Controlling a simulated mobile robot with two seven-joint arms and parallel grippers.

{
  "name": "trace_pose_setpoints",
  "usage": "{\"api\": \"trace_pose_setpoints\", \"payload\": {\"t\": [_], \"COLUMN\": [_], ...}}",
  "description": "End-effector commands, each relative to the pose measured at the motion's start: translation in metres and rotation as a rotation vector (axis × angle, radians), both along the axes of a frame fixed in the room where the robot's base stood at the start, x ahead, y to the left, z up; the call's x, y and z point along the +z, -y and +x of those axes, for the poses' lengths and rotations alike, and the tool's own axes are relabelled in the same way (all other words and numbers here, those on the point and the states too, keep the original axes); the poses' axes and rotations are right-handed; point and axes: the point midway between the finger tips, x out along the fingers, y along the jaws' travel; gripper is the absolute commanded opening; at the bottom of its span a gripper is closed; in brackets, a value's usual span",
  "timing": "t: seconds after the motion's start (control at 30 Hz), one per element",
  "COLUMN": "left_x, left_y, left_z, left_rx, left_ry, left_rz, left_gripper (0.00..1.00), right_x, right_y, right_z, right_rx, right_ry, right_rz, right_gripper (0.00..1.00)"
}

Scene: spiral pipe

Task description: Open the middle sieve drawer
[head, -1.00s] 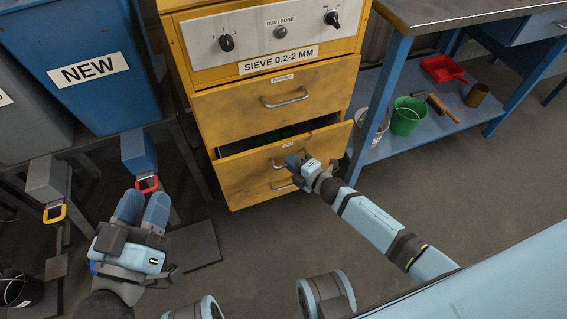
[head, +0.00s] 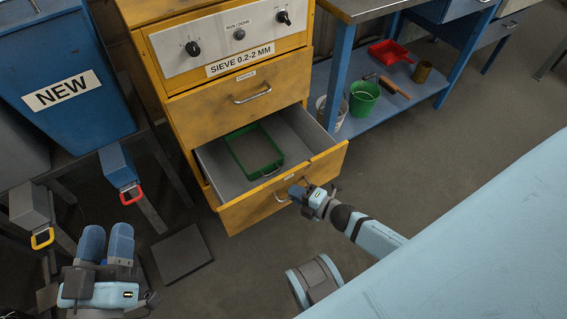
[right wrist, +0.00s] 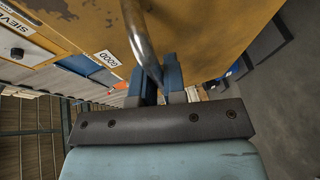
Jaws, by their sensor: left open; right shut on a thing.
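The yellow sieve cabinet (head: 166,122) stands left of centre in the head view. Its middle drawer (head: 330,158) is pulled well out, and a green tray (head: 275,165) lies inside it. My right gripper (head: 297,191) is shut on the drawer's metal handle (head: 281,198). In the right wrist view the curved handle (right wrist: 143,40) passes between the blue fingers (right wrist: 158,80). My left gripper (head: 107,242) is at the lower left, open and empty, apart from the cabinet.
The closed top drawer (head: 215,105) is above the open one. A blue NEW bin (head: 75,60) is at the left, with red (head: 131,195) and yellow (head: 42,238) handles below. A blue workbench (head: 343,75) holds a green bucket (head: 363,98). Floor (head: 420,150) is free at right.

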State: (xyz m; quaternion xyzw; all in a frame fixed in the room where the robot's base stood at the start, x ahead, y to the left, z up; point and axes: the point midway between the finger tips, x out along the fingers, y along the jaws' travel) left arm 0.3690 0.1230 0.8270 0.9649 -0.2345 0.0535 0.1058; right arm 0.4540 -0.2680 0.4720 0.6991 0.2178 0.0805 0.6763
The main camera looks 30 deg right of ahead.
Motion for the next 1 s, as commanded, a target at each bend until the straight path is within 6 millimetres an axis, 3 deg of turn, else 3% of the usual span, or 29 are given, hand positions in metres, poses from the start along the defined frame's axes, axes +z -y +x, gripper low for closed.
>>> {"api": "trace_pose_setpoints", "payload": {"t": [0.2,0.4,0.93,1.0], "left_x": [-0.027,-0.034,-0.038,-0.037], "left_y": [-0.005,-0.009,-0.009,-0.009], "left_z": [0.0,0.0,0.001,0.001], "left_rx": [0.019,0.034,0.032,0.031], "left_ry": [-0.099,-0.134,-0.146,-0.144], "left_rz": [0.056,0.072,0.083,0.084], "left_gripper": [0.43,0.43,0.43,0.43], "right_x": [0.001,0.001,0.0,0.0], "right_y": [0.002,0.002,0.003,0.003], "right_z": [-0.044,-0.065,-0.074,-0.074], "right_rx": [-0.001,0.0,0.0,0.0], "right_ry": [-0.001,0.0,0.002,0.002], "right_rz": [0.003,0.001,0.001,0.001], "right_gripper": [0.0,0.0,0.0,0.23]}}
